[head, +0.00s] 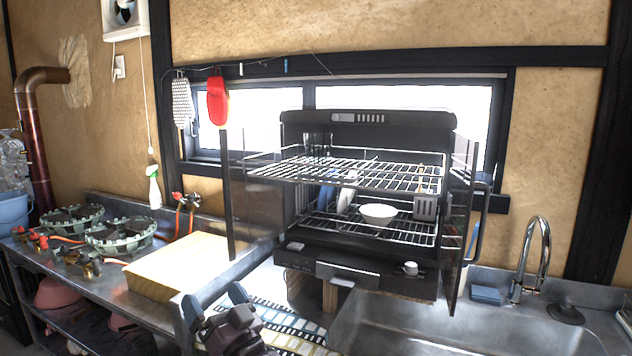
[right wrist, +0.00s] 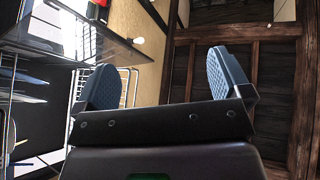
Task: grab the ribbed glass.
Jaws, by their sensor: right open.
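A see-through glass with upright lines, which looks like the ribbed glass (head: 317,143), stands at the back left of the upper wire rack (head: 345,177) in a dark dish cabinet. It shows small, behind the rack wires. My right gripper (head: 214,300) is low in front of the cabinet, over the counter, well below and left of the glass. Its two blue-grey pads are apart and nothing is between them; the right wrist view also shows it open and empty (right wrist: 165,80). I cannot make out the glass in the right wrist view. My left gripper is not in view.
The dish cabinet (head: 366,117) has its doors swung open at both sides. A white bowl (head: 378,214) and plates sit on its lower rack. A yellow block (head: 178,264) and green burners (head: 120,236) are at left. A sink (head: 440,325) with a tap (head: 533,258) is at right.

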